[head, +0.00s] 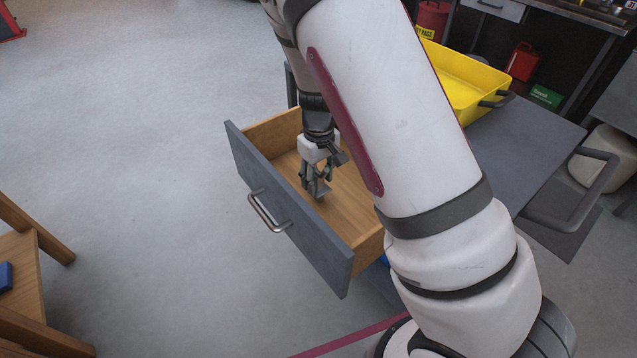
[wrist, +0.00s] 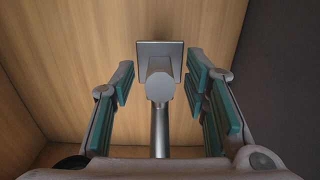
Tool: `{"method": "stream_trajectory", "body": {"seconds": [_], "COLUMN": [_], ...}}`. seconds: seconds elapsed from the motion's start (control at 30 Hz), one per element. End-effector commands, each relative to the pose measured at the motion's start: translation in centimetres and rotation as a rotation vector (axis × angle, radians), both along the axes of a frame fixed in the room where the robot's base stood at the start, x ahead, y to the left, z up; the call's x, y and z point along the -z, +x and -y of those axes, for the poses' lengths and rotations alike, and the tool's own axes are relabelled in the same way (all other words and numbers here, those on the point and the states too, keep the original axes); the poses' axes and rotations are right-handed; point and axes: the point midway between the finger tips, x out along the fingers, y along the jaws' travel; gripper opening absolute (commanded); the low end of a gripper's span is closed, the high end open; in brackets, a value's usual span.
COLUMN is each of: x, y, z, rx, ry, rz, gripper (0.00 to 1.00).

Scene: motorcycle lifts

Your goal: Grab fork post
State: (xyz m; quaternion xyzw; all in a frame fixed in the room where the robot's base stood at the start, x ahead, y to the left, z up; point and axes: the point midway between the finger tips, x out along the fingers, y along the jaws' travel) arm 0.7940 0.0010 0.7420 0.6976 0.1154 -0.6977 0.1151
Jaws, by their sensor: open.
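The fork post (wrist: 160,128) is a grey metal rod with a rounded end and a square plate. In the wrist view it lies centrally between the teal-padded fingers of my gripper (wrist: 164,88), with a visible gap on each side. My gripper is open and has not closed on it. In the head view my gripper (head: 315,180) points down into the open wooden drawer (head: 348,208). A small grey part of the post (head: 320,189) shows at the fingertips there; the fingers hide most of it.
The drawer's grey front with a metal handle (head: 268,212) faces lower left. A grey cart top (head: 530,135) carries a yellow tray (head: 465,85) at right. A wooden bench (head: 22,270) stands at left. The floor (head: 140,130) between is clear.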

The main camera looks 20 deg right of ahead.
Motion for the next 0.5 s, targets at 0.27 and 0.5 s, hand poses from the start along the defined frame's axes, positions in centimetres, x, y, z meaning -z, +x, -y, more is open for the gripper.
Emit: {"method": "stream_trajectory", "body": {"seconds": [0.27,0.5], "x": [-0.05,-0.07], "y": [0.00,0.02], "z": [0.01,0.00], "rx": [0.000,0.000], "ry": [0.000,0.000], "rz": [0.000,0.000], "gripper": [0.10,0.00]}}
